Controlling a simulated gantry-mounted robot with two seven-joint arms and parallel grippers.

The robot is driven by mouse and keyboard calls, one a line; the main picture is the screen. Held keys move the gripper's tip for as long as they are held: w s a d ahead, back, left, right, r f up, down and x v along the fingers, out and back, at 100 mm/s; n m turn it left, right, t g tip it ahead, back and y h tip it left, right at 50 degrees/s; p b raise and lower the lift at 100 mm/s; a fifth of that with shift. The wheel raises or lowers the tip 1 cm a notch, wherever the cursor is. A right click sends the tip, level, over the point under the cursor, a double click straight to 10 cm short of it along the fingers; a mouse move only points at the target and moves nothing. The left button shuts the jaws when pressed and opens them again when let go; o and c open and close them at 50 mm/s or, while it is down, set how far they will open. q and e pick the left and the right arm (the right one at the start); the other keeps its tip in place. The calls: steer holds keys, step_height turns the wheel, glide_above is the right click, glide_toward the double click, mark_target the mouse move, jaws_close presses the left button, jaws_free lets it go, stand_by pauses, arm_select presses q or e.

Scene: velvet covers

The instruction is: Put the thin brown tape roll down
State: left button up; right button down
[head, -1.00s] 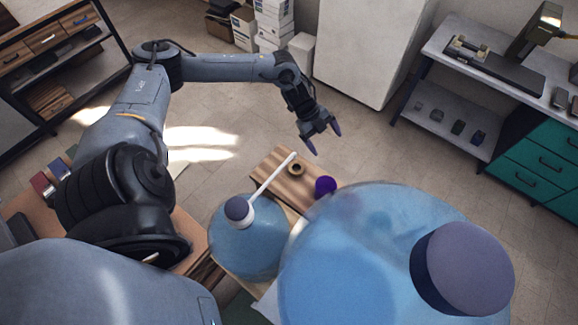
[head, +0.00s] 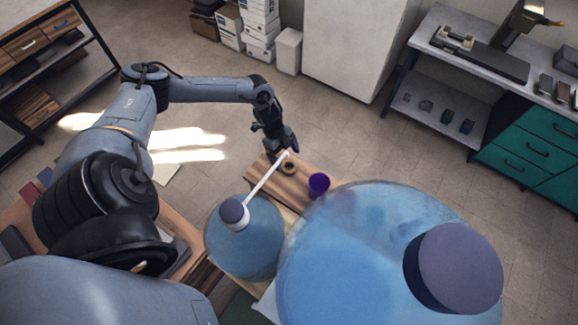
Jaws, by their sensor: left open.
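The thin brown tape roll (head: 289,168) lies on the striped wooden board (head: 283,187), just left of a purple cup (head: 319,185). My left gripper (head: 284,154) is open at the far edge of the board, just behind the roll. Its fingers point down toward the board, and a white spout tip partly covers them. I cannot tell whether a finger touches the roll. My right gripper does not show.
A blue bottle with a long white spout (head: 245,245) stands in front of the board. A large blue bottle with a purple cap (head: 345,255) fills the near right. A grey bench with teal drawers (head: 530,145) stands at the right. The floor behind the board is clear.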

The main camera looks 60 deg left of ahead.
mark_target(289, 166)
arm_select(q)
steer(key=shift+s+p+x, duration=0.15)
steer(key=shift+x, duration=0.85)
steer(key=shift+s+p+x, duration=0.1)
steer(key=shift+p+x, duration=0.05)
steer(key=shift+x, duration=0.85)
steer(key=shift+d, duration=0.1)
steer(key=shift+w, duration=0.1)
steer(key=c, duration=1.2)
steer(key=shift+r, duration=0.15)
